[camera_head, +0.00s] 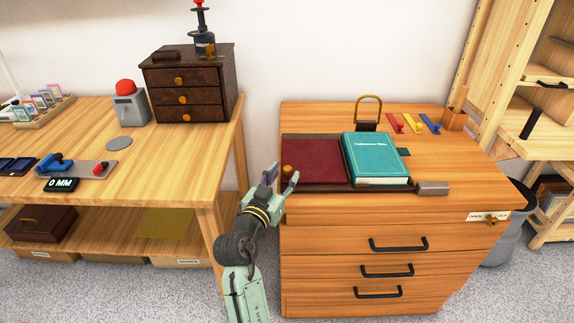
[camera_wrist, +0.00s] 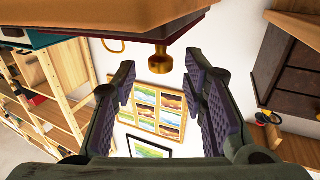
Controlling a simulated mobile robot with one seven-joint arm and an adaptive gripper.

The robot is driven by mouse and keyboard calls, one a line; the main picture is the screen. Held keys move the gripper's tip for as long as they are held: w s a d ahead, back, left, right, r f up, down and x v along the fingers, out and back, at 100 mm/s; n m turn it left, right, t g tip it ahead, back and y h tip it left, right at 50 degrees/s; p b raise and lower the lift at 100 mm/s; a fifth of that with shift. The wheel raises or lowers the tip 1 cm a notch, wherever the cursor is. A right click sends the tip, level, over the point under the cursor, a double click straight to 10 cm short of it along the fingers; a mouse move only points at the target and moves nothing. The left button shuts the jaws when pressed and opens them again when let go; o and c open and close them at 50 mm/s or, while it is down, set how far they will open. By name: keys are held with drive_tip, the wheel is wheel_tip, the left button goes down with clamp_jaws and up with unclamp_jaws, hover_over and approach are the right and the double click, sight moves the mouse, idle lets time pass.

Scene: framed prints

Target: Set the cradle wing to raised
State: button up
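The book cradle sits on the wooden drawer desk in the head view. Its dark red left wing (camera_head: 314,160) lies about flat, with a round brass knob (camera_head: 288,169) at its left edge. A teal book (camera_head: 376,158) lies on the right part of the cradle. My gripper (camera_head: 281,178) is at the desk's left side, next to the knob, with its fingers apart. In the wrist view the brass knob (camera_wrist: 160,60) shows between the open fingertips of my gripper (camera_wrist: 158,72), with nothing gripped. I cannot tell whether a finger touches it.
A brass padlock (camera_head: 368,118), several coloured tags (camera_head: 407,124) and a grey block (camera_head: 432,189) are on the desk. A wooden workbench (camera_head: 190,150) with a dark drawer box (camera_head: 190,84) stands at left, across a narrow gap. Wooden shelves (camera_head: 520,100) stand at right.

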sight(286, 172)
drive_tip(key=shift+p+x, duration=0.3)
drive_tip(key=shift+x, duration=1.45)
drive_tip(key=shift+c, duration=0.6)
clamp_jaws()
